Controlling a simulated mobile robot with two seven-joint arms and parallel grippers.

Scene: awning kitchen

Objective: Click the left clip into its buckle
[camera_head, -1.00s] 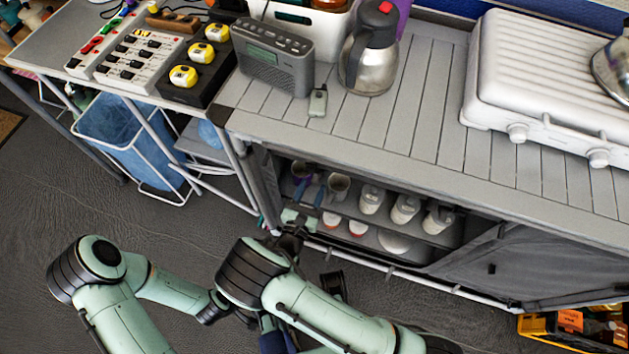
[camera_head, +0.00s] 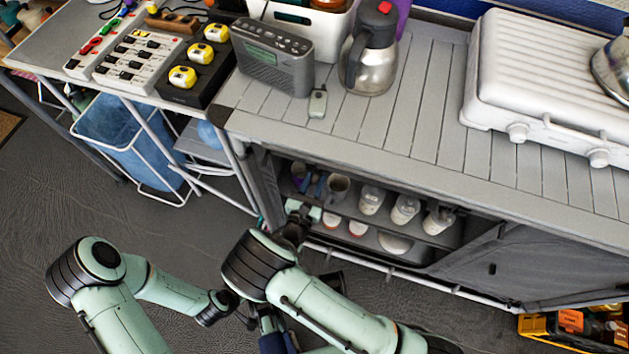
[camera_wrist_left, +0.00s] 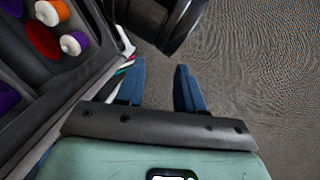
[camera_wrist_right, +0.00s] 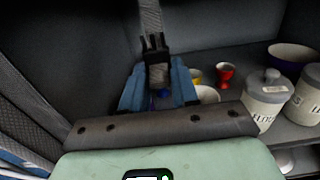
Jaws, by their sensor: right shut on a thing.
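In the right wrist view, a grey strap (camera_wrist_right: 150,14) comes down from the top into the cabinet. Black plastic parts of the clip and buckle (camera_wrist_right: 155,44) show at its lower end, with short prongs. They overlap there, and I cannot tell whether they are locked together. My right gripper (camera_wrist_right: 157,88) is shut on the clip (camera_wrist_right: 158,75), a grey piece just below the black parts, between its blue fingers. In the head view the right gripper (camera_head: 313,187) reaches into the open shelf. My left gripper (camera_wrist_left: 159,88) is open and empty above the floor, beside the cabinet.
Lidded canisters (camera_wrist_right: 266,98), a red egg cup (camera_wrist_right: 225,74) and a purple bowl (camera_wrist_right: 292,54) stand right of the right gripper. The cabinet's side wall (camera_wrist_right: 80,60) is close on the left.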

